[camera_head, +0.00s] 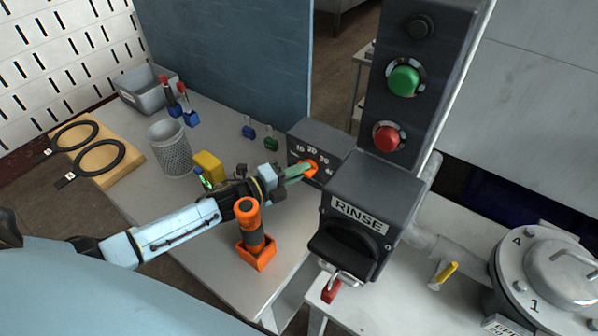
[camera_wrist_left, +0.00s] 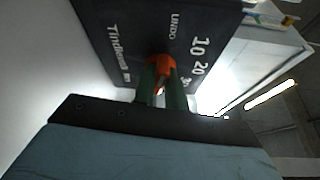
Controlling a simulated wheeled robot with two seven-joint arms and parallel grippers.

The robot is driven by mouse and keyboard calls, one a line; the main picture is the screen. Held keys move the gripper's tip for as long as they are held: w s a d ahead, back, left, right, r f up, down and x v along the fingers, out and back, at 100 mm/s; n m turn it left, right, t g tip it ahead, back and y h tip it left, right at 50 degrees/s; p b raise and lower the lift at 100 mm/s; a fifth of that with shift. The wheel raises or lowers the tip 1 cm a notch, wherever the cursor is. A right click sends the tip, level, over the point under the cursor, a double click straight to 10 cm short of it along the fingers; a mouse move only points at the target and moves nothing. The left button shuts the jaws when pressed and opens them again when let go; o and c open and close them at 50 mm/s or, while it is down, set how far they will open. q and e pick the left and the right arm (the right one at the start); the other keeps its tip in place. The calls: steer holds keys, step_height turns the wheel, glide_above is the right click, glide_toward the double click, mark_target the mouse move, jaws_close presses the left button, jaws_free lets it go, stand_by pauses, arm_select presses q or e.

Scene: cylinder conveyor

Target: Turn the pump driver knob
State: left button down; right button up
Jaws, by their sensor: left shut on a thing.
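The pump driver (camera_head: 331,143) is a dark box with white numbers on its face, standing at the right edge of the grey table. Its orange knob (camera_head: 309,168) sits on that face. My left gripper (camera_head: 303,170) reaches it from the left, and its greenish fingers are shut on the knob. In the left wrist view the orange knob (camera_wrist_left: 160,65) sits between the two fingers (camera_wrist_left: 161,88), against the dark numbered face (camera_wrist_left: 185,30). The fingers hide part of the knob, and I cannot tell its exact setting. My right gripper is not in view.
An orange and black tool (camera_head: 250,235) stands upright just below my left forearm. A RINSE box (camera_head: 375,190) and a dark column with green and red buttons stand close on the right. A mesh cup (camera_head: 170,150) and yellow block (camera_head: 208,165) stand left.

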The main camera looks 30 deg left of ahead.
mark_target(313, 151)
arm_select(q)
steer(key=c, duration=1.4)
jaws_free()
steer(key=shift+c, duration=0.2)
steer(key=shift+o, duration=0.3)
steer(key=r, duration=0.3)
steer(key=r+p, duration=0.1)
steer(key=r, duration=0.1)
steer(key=shift+w, duration=0.25)
steer(key=o, duration=1)
step_height(313, 151, up, 3)
steer(key=shift+w+r, duration=0.1)
steer(key=shift+w, duration=0.05)
steer(key=shift+s+a+r+p, duration=0.1)
steer(key=shift+s+r+p, duration=0.1)
steer(key=shift+r, duration=0.3)
steer(key=shift+s+r+p, duration=0.1)
steer(key=shift+s+r, duration=0.1)
steer(key=shift+r, duration=0.3)
steer(key=c, duration=1.1)
steer(key=shift+o, duration=0.2)
steer(key=shift+w, duration=0.1)
